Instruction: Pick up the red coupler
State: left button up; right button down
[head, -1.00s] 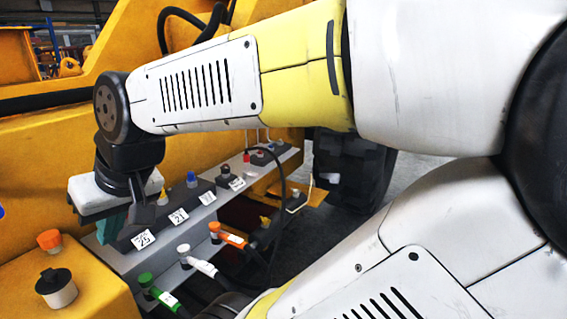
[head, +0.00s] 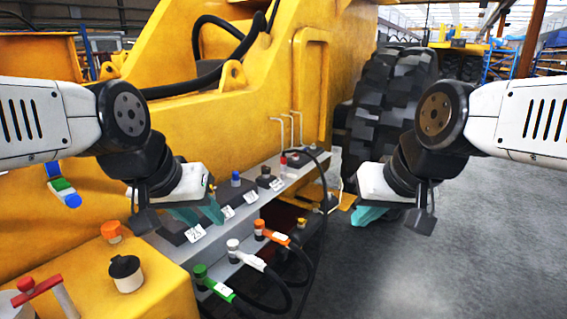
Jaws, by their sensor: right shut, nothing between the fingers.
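A small red-topped fitting (head: 283,160) stands at the far end of the grey shelf (head: 265,196) on the yellow machine; I cannot tell whether it is the red coupler. Couplers in green (head: 215,284), white (head: 243,254) and orange (head: 270,235) hang on hoses along the front, lower side. My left gripper (head: 197,216) is over the near part of the shelf, its teal fingers apart and empty. It hides some of the shelf. My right gripper (head: 368,217) is shut and empty, right of the shelf, over the floor side.
Black blocks with white number tags line the shelf, one with a blue top (head: 235,179). A red handle (head: 37,288), an orange cap (head: 111,231) and a black-lidded pot (head: 126,272) are at lower left. A large tyre (head: 390,110) stands behind. Grey floor (head: 440,270) at right is clear.

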aim_at(282, 158)
jog(key=i+l+z, duration=0.2)
jog(key=i+z, duration=0.15)
jog(key=i, duration=0.15)
jog(key=i+z, duration=0.3)
jog(key=i, duration=0.2)
jog(key=i+l+u, duration=0.25)
jog(key=i, duration=0.3)
jog(key=i+l+u, duration=0.15)
jog(key=i+u, duration=0.15)
jog(key=i, duration=0.2)
